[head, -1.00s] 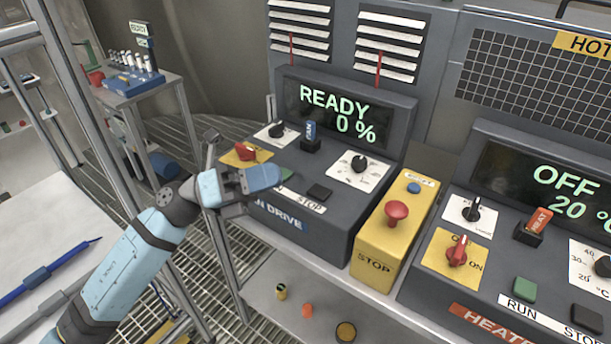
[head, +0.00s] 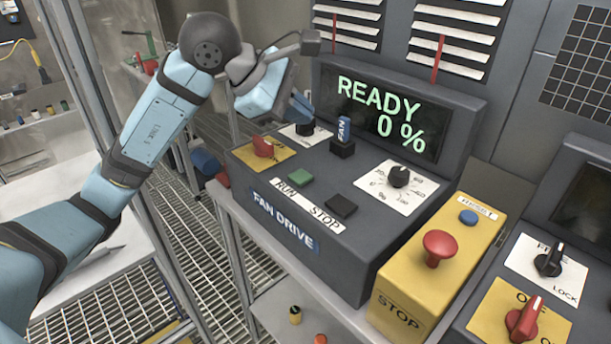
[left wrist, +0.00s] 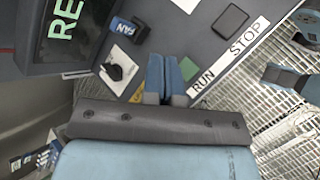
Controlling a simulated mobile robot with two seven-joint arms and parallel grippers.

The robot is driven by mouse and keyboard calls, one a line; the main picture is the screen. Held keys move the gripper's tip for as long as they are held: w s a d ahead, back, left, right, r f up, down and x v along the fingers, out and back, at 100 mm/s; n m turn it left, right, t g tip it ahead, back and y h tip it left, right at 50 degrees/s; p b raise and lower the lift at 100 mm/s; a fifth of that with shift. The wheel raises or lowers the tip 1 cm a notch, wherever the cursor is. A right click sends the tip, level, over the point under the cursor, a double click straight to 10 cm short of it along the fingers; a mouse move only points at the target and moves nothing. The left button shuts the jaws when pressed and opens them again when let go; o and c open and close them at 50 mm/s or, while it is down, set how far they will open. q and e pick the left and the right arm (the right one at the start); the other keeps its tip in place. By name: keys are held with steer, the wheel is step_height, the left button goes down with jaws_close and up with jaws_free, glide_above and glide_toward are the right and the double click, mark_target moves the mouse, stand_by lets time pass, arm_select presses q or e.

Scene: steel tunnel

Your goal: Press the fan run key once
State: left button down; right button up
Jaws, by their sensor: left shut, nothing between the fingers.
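The fan drive console (head: 330,235) stands in the middle of the head view, its display (head: 385,108) reading READY 0 %. The green run key (head: 300,177) sits behind the RUN label, left of the black stop key (head: 341,206). My left gripper (head: 300,107) is shut and empty, above the console's rear left part and apart from the run key. In the left wrist view its blue fingers (left wrist: 165,75) are together. My right gripper is not in view.
A blue FAN tag (head: 343,130), a black dial (head: 399,176) and a red switch (head: 263,146) stand up from the console. A yellow stop box (head: 400,290) with a red mushroom button (head: 439,247) is at its right. A frame post stands left.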

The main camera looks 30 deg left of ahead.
mark_target(300, 177)
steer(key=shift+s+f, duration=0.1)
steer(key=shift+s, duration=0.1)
arm_select(q)
steer(key=shift+f, duration=0.15)
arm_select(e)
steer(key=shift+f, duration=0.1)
arm_select(q)
step_height(300, 177, down, 8)
steer(key=b, duration=0.5)
steer(key=shift+f+b, duration=0.2)
steer(key=shift+b, duration=0.2)
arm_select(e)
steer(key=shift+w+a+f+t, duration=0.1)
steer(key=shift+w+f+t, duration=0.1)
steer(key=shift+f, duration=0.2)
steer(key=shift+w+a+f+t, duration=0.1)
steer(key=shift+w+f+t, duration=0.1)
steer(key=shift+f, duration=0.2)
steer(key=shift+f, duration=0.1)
arm_select(q)
steer(key=shift+f, duration=0.1)
stand_by(0.4)
